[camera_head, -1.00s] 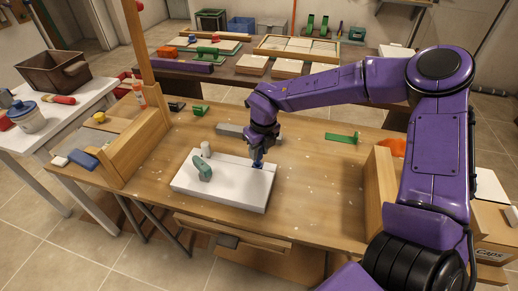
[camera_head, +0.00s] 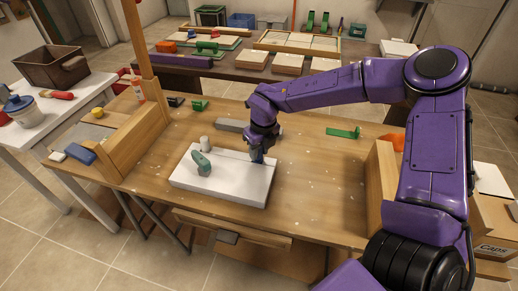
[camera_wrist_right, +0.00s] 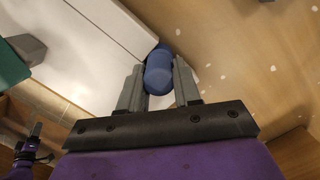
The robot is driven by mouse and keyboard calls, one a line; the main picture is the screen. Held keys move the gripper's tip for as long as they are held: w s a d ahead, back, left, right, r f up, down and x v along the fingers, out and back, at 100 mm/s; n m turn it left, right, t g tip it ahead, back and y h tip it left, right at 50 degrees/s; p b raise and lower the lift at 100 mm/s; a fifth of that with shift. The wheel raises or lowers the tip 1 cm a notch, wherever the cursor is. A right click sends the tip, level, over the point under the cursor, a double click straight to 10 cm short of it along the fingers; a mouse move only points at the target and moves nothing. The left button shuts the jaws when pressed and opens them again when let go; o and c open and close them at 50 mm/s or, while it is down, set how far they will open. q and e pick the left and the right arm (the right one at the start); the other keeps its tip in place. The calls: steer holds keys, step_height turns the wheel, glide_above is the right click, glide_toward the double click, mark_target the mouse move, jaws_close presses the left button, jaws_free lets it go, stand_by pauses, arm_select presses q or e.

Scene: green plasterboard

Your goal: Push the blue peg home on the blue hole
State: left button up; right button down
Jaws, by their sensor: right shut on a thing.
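The blue peg (camera_wrist_right: 158,72) is between the two fingers of my right gripper (camera_wrist_right: 158,88) in the right wrist view. My right gripper (camera_head: 258,154) is shut on it, over the right end of a white board (camera_head: 220,197) in the head view. The peg's lower end is by the board's edge in the wrist view. The blue hole is not visible; the peg and gripper may cover it. A green peg (camera_head: 202,163) and a white peg (camera_head: 205,144) stand on the board's left half.
The board lies on a wooden workbench (camera_head: 310,190). A grey bar (camera_head: 232,127) lies behind the gripper. A green piece (camera_head: 343,132) lies at the back right. Wooden uprights stand at the left (camera_head: 140,150) and right (camera_head: 380,185). The bench between board and right upright is clear.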

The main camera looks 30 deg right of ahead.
steer(key=shift+f+b, duration=0.3)
steer(key=shift+f, duration=0.3)
steer(key=c, duration=0.7)
jaws_free()
steer(key=shift+r, duration=0.1)
steer(key=r, duration=0.3)
steer(key=s+r, duration=0.1)
steer(key=r, duration=0.6)
steer(key=shift+s+r, duration=0.2)
steer(key=shift+s, duration=0.1)
